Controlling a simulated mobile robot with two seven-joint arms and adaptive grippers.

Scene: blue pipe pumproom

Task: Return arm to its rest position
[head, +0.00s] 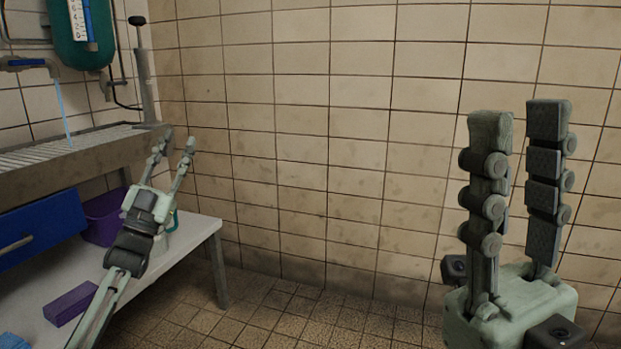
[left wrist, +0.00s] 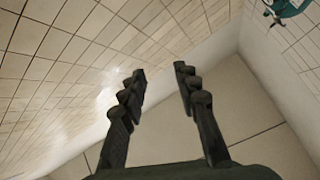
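My left gripper (head: 176,144) points up and away over the right end of a low white table (head: 205,228), with its fingers apart and nothing between them. In the left wrist view its two dark fingers (left wrist: 160,71) are also apart and empty, with tiled wall and a pale surface behind them. My right gripper (head: 519,110) stands upright, large and close at the right. Its two fingers are wide apart with only tiled wall between them. Neither gripper is seen touching anything.
A purple bin (head: 100,215), a purple block (head: 70,303) and a blue block (head: 12,341) are on the table. Above are a blue drawer (head: 40,230), a metal trough (head: 70,155) with running water, and a green tank (head: 85,50). The middle floor is clear.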

